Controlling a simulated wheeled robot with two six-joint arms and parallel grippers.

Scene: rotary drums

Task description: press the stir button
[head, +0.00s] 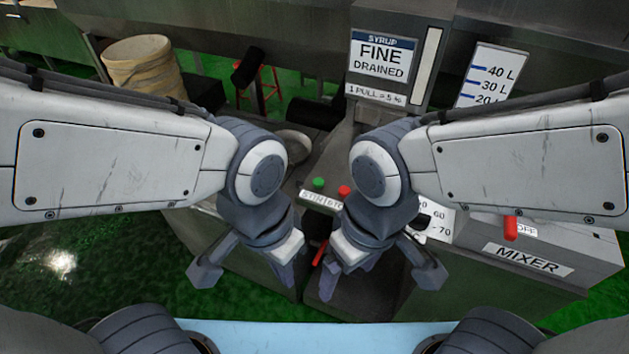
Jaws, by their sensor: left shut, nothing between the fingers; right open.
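The stir button is the green button (318,183) on the machine's panel, above a label (313,197) reading STIR. A red button (344,191) sits just right of it, above a partly hidden label. Both show between my two wrists. My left gripper (289,278) points down, shut and empty, below and left of the green button in the picture. My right gripper (345,276) is open and empty, below and right of the buttons. Neither gripper touches a button.
A mixer box (528,258) with a red lever (510,228) stands at right. A syrup unit (385,65) and a litre scale (490,75) stand behind. A beige drum (140,65) is at back left. Green floor (110,265) is open at left.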

